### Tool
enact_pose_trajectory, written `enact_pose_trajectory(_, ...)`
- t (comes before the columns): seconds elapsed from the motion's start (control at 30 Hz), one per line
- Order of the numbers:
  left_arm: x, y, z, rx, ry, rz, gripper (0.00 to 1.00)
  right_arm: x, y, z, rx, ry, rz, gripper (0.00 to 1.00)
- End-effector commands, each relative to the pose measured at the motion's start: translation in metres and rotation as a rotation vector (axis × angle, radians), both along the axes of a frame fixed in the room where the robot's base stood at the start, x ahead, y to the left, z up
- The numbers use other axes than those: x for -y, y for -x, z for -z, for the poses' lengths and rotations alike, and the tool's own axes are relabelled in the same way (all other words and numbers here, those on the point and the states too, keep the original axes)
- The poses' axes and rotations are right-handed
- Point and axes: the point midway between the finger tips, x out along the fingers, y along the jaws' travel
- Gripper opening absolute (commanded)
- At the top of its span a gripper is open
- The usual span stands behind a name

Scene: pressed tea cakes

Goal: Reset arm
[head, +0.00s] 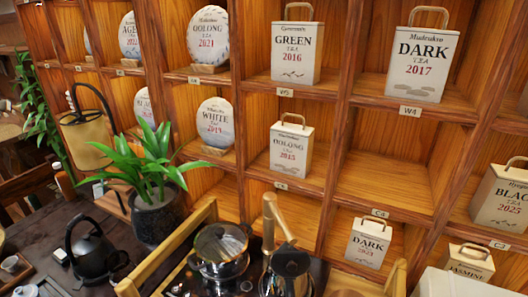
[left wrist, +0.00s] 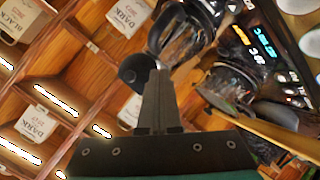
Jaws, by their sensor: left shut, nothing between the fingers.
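My left gripper (left wrist: 158,75) shows in the left wrist view, its two dark fingers pressed together with nothing between them. Its tips appear in front of a dark kettle or pot (left wrist: 185,30) and beside a round black part (left wrist: 133,71); the distance to them cannot be told. In the head view neither gripper shows.
A wooden shelf (head: 340,100) holds tea packages, including a dark tea box (head: 421,64) and a white tea cake (head: 215,124). Below stand a potted plant (head: 155,215), a black kettle (head: 90,248), a glass pot (head: 220,250) and another kettle (head: 288,270). Several compartments are empty.

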Motion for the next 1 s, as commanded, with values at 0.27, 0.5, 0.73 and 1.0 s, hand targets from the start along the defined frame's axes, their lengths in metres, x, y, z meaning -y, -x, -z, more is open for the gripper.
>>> enact_pose_trajectory(0.27,-0.066,0.065,0.034,-0.195,-0.487,0.175,0.0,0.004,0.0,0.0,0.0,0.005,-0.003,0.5)
enact_pose_trajectory(0.5,-0.117,0.111,0.041,-0.36,-0.733,0.259,0.0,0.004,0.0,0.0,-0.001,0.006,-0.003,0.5)
enact_pose_trajectory(0.73,-0.145,0.135,0.059,-0.473,-0.848,0.305,0.0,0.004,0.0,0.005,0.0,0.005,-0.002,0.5)
enact_pose_trajectory(1.0,-0.142,0.128,0.133,-0.498,-0.842,0.32,0.0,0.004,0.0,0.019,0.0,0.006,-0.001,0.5)
